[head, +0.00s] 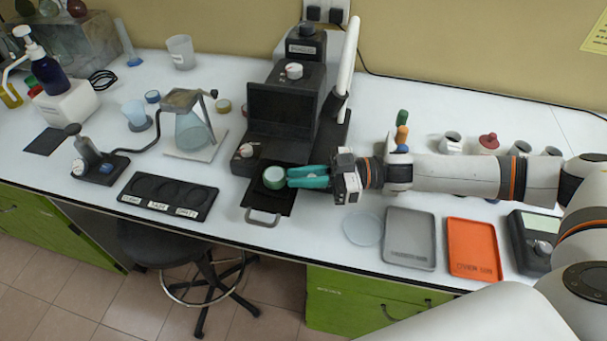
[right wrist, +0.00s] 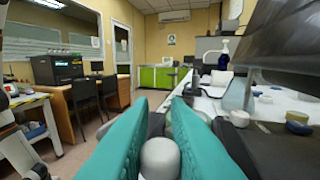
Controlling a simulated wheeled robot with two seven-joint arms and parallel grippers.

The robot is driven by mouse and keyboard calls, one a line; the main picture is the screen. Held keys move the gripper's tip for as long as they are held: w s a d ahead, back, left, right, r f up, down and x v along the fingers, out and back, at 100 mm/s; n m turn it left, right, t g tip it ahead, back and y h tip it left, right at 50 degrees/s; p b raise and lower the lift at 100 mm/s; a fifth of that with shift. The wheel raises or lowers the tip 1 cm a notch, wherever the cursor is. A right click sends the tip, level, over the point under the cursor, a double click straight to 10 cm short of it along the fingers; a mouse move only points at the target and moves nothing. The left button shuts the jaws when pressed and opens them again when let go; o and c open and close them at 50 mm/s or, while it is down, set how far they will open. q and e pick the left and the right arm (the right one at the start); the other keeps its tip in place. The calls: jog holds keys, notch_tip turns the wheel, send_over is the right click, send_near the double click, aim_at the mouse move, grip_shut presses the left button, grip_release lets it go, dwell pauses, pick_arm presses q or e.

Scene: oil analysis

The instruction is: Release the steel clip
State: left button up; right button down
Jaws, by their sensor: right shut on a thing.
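My right gripper (head: 290,177) reaches in from the right with teal fingers, low in front of the black instrument (head: 283,110). Its fingertips are at a round cup with a green rim and pale top (head: 273,177), which sits on the black tray at the instrument's front. The fingers are closed on the cup's side. In the right wrist view, the teal fingers (right wrist: 172,105) converge, with a grey rounded thing (right wrist: 160,158) between them nearer the camera. I cannot make out a steel clip for certain in either view. My left gripper is not in view.
A flask (head: 192,133) under a brown-topped stand, and a black three-well tray (head: 167,197), are to the left. A clear disc (head: 363,229), a grey tray (head: 409,238) and an orange tray (head: 473,249) lie to the right. Several small vessels stand behind my right arm.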

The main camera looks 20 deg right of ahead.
jog(key=c, duration=1.4)
grip_release()
jog(key=shift+b+v, duration=0.95)
jog(key=shift+v, duration=2.75)
jog(key=shift+r, duration=0.1)
jog(key=shift+c, duration=0.2)
